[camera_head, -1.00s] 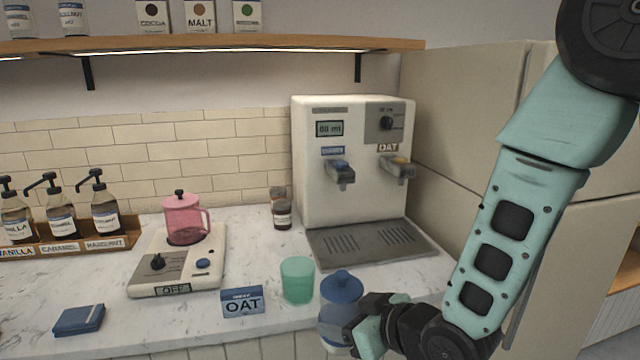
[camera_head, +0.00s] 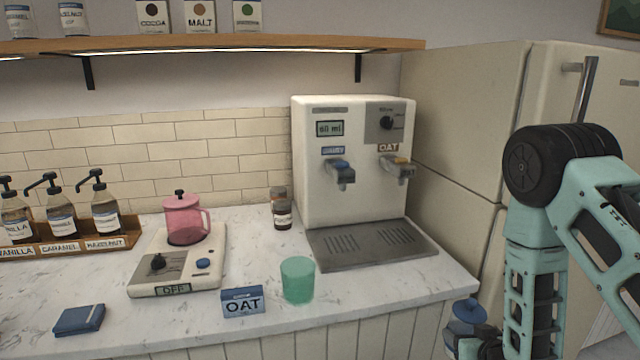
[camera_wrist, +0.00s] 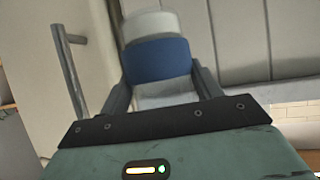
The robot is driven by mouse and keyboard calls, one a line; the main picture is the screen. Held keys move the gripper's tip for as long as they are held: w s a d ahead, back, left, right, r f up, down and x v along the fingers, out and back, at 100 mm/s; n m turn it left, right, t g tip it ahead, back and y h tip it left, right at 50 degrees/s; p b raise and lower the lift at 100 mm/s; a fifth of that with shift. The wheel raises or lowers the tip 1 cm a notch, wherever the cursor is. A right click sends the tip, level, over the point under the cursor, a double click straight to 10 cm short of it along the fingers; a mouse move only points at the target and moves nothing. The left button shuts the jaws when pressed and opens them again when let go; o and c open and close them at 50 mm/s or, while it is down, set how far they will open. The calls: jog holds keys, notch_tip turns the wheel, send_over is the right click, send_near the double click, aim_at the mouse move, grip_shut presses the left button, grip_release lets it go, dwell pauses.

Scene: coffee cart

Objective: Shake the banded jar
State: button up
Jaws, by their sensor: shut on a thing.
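In the wrist view the jar (camera_wrist: 160,55) shows a wide blue band below a pale end. It sits between the two dark fingers of my gripper (camera_wrist: 162,88), which is shut on it. In the head view my gripper (camera_head: 468,344) is partly cut off by the bottom edge, and the jar's lower part is hard to see.
A green cup (camera_head: 297,280) and an OAT sign (camera_head: 242,302) stand near the counter's front edge. The milk dispenser (camera_head: 310,180) is at the back right. A fridge (camera_head: 470,100) stands close on the right.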

aim_at(471, 312)
jog(key=shift+r, duration=3.25)
jog(key=shift+f, duration=3.3)
jog(key=shift+r, duration=0.15)
